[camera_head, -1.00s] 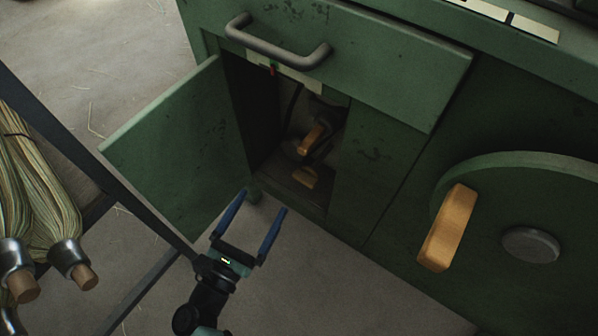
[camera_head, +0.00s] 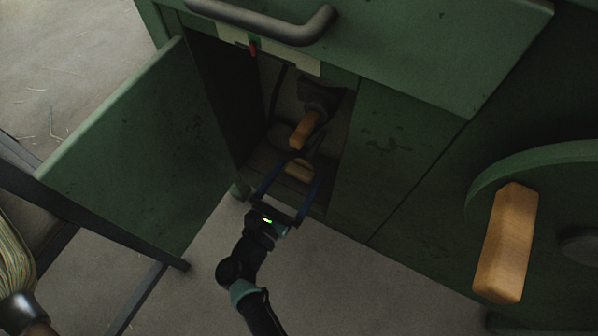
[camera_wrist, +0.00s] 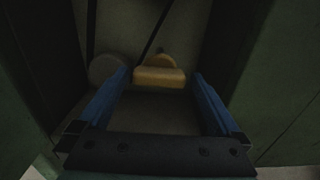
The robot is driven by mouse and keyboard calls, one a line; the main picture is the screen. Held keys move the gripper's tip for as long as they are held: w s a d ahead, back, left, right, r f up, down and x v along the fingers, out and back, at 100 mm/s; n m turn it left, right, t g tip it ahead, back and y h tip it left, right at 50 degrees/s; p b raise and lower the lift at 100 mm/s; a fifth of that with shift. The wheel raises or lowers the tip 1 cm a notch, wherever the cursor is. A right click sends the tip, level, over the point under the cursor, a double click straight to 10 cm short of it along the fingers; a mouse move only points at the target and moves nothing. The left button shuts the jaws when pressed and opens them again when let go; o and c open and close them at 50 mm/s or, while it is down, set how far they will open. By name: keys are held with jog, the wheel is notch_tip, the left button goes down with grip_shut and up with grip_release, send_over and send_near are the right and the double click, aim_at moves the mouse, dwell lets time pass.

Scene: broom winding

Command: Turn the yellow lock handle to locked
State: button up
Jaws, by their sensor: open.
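Inside the open compartment, a yellow-orange handle (camera_head: 304,131) slants down from a dark fitting. A second, lower yellowish piece (camera_head: 299,171) shows below it near the compartment floor. I cannot tell for sure which is the lock handle, or its lock state. My gripper (camera_head: 298,174) is open and empty, its blue fingers reaching into the compartment opening. In the wrist view a yellow bar (camera_wrist: 160,77) lies crosswise, ahead of and between the fingertips (camera_wrist: 161,81). I cannot tell whether they touch it.
A green door (camera_head: 130,150) stands open at left. A drawer with a grey pull (camera_head: 265,22) overhangs the compartment. A wheel with a wooden grip (camera_head: 506,243) is at right. A dark metal frame (camera_head: 150,285) and a broom (camera_head: 14,265) are at lower left.

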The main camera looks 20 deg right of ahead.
jog(key=shift+x, duration=0.9)
jog(key=shift+c, duration=0.3)
jog(key=c, duration=1.2)
